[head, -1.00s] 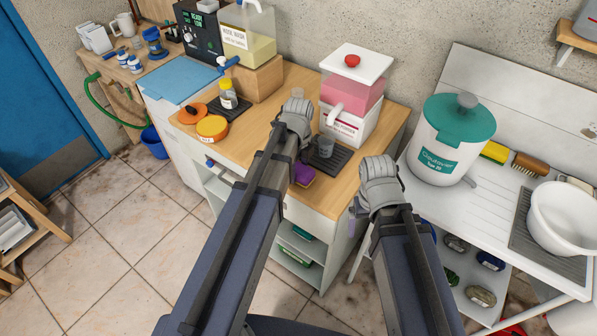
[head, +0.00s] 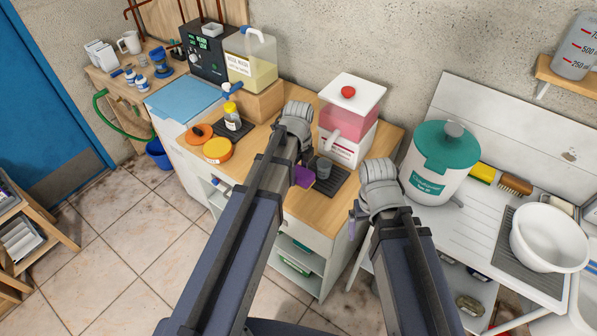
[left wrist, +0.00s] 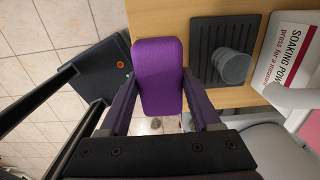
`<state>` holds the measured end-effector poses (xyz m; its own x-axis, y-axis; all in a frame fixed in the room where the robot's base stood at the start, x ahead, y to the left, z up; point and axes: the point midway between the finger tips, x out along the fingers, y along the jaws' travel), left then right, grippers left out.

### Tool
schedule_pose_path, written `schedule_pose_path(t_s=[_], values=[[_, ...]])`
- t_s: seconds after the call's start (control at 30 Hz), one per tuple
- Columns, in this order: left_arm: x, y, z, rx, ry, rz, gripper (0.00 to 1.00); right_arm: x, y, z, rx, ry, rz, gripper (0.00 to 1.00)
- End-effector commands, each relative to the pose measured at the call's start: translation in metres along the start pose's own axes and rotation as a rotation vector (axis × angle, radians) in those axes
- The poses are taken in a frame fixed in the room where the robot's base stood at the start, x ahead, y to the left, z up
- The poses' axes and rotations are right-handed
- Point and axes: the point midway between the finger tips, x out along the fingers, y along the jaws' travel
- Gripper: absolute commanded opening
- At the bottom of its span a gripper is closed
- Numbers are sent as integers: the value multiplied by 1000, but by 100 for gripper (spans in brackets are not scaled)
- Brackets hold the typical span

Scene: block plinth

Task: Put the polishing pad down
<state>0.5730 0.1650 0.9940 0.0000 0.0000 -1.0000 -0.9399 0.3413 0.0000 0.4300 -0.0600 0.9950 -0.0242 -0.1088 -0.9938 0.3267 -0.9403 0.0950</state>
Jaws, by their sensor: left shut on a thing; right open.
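The polishing pad is a purple rounded block (left wrist: 158,78), held between the fingers of my left gripper (left wrist: 158,98) in the left wrist view. It also shows in the head view (head: 304,176), beside my left arm and left of a dark ribbed mat (head: 341,184). I cannot tell whether the pad touches the wooden counter (head: 301,205). My left fingers are hidden behind the arm in the head view. My right gripper (head: 352,222) is open, mostly hidden by its arm, in front of the gap between counter and sink.
A grey cup (head: 323,168) stands on the ribbed mat, by a pink-filled soaking powder dispenser (head: 349,122). Orange (head: 199,133) and yellow (head: 218,150) round tins stand at the counter's left. A white sink unit (head: 480,215) with a teal-lidded tub (head: 437,165) stands at right.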

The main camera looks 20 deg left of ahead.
Motion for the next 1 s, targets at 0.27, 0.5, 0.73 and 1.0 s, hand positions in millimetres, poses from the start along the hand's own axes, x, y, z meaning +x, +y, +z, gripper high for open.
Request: schedule_pose_path(t_s=[0.27,0.5,0.73,1.0], values=[[-6,0,0,0,0,0,2,-6,0,0,0,0,0,94],[-6,0,0,0,0,0,2,-6,1,0,0,0,0,94],[17,0,0,0,0,0,2,17,-2,-1,0,0,0,94],[55,0,0,0,0,0,2,55,-5,-3,1,0,0,94]])
